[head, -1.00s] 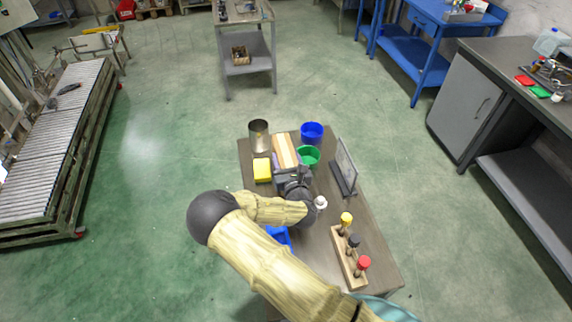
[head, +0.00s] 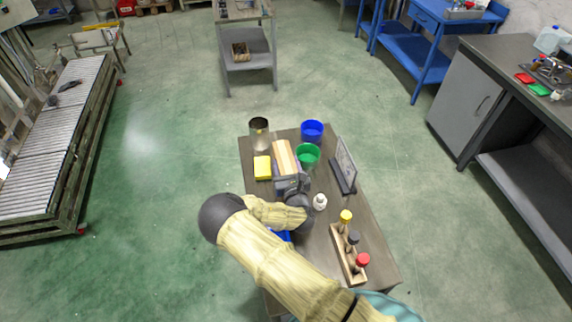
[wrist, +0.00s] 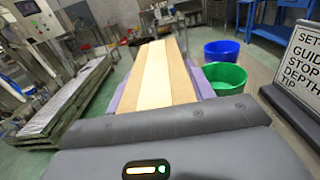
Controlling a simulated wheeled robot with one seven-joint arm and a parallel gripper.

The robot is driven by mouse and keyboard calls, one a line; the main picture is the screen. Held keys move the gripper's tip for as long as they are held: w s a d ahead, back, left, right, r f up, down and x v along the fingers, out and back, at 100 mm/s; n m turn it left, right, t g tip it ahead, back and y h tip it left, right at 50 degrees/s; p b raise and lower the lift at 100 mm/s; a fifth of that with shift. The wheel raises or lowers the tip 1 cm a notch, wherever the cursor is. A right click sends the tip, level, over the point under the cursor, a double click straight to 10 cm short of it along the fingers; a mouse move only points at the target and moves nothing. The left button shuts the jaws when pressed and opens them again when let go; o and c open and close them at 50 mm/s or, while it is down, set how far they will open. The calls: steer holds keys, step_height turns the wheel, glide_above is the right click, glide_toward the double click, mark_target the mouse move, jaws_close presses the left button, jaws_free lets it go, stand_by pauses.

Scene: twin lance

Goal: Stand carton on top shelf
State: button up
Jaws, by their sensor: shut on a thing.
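The carton is a long tan box with a paler lengthwise stripe (head: 286,158). It also fills the middle of the wrist view (wrist: 156,75), pointing away from me. My gripper (head: 287,172) is shut on the carton, with purple fingers along both its sides, as the wrist view shows (wrist: 162,88). The carton is over the far part of the brown table (head: 355,213); I cannot tell whether its underside touches anything. Which surface is the top shelf is not clear from these views.
A sign (head: 345,165), a white bottle (head: 320,201) and a wooden rack (head: 347,255) stand to the right. A shelved stand (head: 243,65) is beyond open floor.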

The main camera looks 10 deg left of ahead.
steer(key=o, duration=1.6)
steer(key=shift+c, duration=0.2)
steer(key=shift+r, duration=0.15)
steer(key=shift+s+d+f, duration=0.15)
steer(key=shift+s+f, duration=0.05)
steer(key=shift+s, duration=0.1)
steer(key=b+v, duration=0.3)
steer(key=v, duration=0.8)
steer(key=shift+o, duration=0.3)
steer(key=shift+s+d+r, duration=0.1)
steer(key=shift+s, duration=0.05)
